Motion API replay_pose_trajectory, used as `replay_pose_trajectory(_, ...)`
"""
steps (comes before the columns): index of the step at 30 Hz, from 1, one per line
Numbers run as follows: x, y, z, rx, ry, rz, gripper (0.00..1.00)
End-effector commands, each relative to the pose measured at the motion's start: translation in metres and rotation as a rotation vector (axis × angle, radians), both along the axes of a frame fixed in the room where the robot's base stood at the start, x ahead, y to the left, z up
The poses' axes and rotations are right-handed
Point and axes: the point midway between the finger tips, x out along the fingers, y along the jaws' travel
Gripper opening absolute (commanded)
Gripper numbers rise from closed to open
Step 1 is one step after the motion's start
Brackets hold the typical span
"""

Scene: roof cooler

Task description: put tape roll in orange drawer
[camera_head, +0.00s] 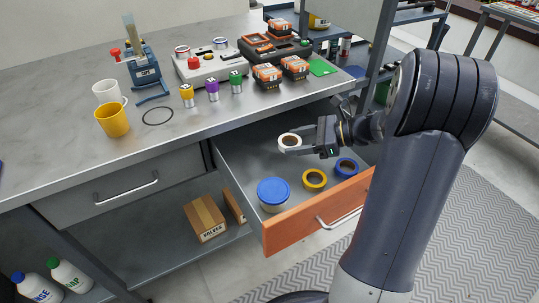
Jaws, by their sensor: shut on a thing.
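The orange-fronted drawer (318,212) is pulled open under the bench. My gripper (296,144) is over the drawer's back part, shut on a white tape roll (281,141) with a brown core. I cannot tell whether that roll touches the drawer floor. A yellow tape roll (314,187) and a blue tape roll (346,174) lie in the drawer near its front. My gripper partly hides the white roll's right side.
A blue-lidded tub (273,203) stands in the drawer's front left. The metal bench top (60,92) above holds mugs, small coloured canisters and orange-black battery packs. A closed grey drawer (120,188) is to the left. The drawer's middle floor is clear.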

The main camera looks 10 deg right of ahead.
Motion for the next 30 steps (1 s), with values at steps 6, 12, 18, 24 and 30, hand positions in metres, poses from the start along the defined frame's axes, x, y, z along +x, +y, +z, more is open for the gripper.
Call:
replay_pose_trajectory(6, 0.013, 0.033, -0.020, 0.000, 0.000, 0.002, 0.33)
replay_pose_trajectory(12, 0.018, 0.043, -0.025, 0.000, 0.000, 0.001, 0.33)
replay_pose_trajectory(18, 0.027, 0.068, -0.044, 0.000, 0.002, 0.002, 0.33)
replay_pose_trajectory(24, 0.031, 0.075, -0.050, 0.000, 0.001, -0.001, 0.33)
replay_pose_trajectory(30, 0.031, 0.074, -0.051, 0.000, 0.001, -0.001, 0.33)
